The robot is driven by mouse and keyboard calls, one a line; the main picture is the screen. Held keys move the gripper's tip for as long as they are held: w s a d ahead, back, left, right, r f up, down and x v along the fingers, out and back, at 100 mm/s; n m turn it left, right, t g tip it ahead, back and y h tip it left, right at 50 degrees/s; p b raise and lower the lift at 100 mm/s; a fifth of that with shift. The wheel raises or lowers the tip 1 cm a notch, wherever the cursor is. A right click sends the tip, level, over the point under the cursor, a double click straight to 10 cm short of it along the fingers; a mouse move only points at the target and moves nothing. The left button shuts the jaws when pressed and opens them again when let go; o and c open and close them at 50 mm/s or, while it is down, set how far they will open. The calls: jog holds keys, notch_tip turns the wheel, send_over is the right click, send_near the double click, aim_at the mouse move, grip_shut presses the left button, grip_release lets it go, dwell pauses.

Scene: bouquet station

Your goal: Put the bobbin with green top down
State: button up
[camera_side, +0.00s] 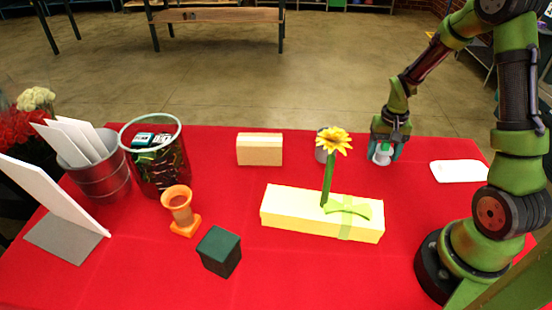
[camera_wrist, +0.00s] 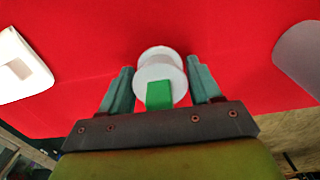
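The bobbin with green top (camera_side: 382,156) is white with a green piece on its upper end. In the wrist view the bobbin (camera_wrist: 160,68) sits between the two fingers, with its flanges against their inner faces. My gripper (camera_side: 385,150) points down at the back right of the red table (camera_side: 300,270) and is shut on the bobbin. The gripper fingers also show in the wrist view (camera_wrist: 161,82). The bobbin is low, at or just above the cloth; I cannot tell whether it touches. The fingers partly hide it in the side view.
A white flat piece (camera_side: 459,171) lies right of my gripper. A grey cylinder (camera_side: 320,153) stands to the left, behind a yellow box (camera_side: 285,210) with a yellow flower (camera_side: 334,142). A tan block (camera_side: 259,149) is farther left. Red cloth is bare around the bobbin.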

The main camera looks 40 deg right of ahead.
jog(key=o, duration=0.4)
jog(key=shift+c, duration=0.2)
notch_tip(320, 180, up, 12)
jog(key=shift+r, duration=0.2)
notch_tip(320, 180, down, 12)
jog(key=shift+f, duration=0.1)
jog(key=shift+r, duration=1.95)
jog(key=shift+f, duration=0.1)
